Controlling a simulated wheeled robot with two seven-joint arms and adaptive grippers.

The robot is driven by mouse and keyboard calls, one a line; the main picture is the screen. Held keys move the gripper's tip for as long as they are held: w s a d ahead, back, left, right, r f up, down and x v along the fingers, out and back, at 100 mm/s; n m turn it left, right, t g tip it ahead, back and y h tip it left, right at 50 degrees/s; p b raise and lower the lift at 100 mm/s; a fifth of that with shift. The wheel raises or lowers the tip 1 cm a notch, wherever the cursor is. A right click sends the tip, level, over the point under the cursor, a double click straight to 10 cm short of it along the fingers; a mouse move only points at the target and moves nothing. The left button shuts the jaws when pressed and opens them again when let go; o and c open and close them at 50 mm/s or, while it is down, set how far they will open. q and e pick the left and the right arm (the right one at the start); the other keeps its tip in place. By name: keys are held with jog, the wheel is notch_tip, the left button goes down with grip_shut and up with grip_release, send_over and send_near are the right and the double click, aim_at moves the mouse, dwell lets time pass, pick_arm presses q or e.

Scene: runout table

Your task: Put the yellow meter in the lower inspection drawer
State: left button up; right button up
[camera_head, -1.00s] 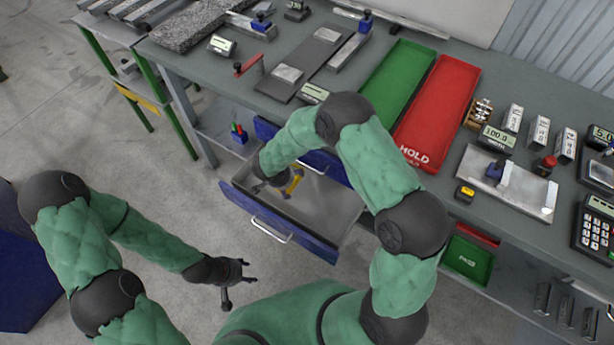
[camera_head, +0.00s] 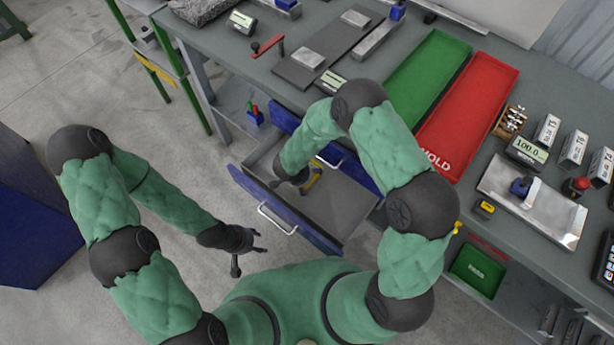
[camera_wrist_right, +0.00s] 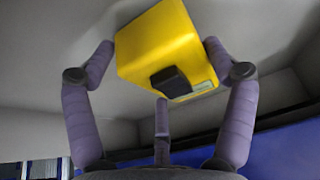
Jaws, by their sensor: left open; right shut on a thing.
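The yellow meter (camera_wrist_right: 165,45) is in the fingers of my right gripper (camera_wrist_right: 160,75) in the right wrist view. It is a yellow block with a black part and a small pale window. In the head view a bit of the yellow meter (camera_head: 316,177) shows beside my right gripper (camera_head: 306,184), inside the open lower drawer (camera_head: 338,205). The drawer has a grey inside and a blue front with a pale handle. I cannot tell whether the meter touches the drawer floor. My left gripper (camera_head: 247,252) is open and empty, left of the drawer front.
The upper blue drawer (camera_head: 350,165) sits just above the open one, close to my right forearm. The bench carries a green tray (camera_head: 428,78), a red HOLD tray (camera_head: 470,112) and a small yellow and black item (camera_head: 485,209). A green PASS bin (camera_head: 475,268) is below the bench.

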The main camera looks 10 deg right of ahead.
jog(key=shift+f, duration=0.1)
jog(key=o, duration=1.2)
jog(key=shift+c, duration=0.2)
jog(key=shift+a+r, duration=0.1)
jog(key=shift+r, duration=0.4)
jog(key=p+v, duration=0.3)
jog(key=v, duration=0.8)
jog(key=shift+s+a, duration=0.1)
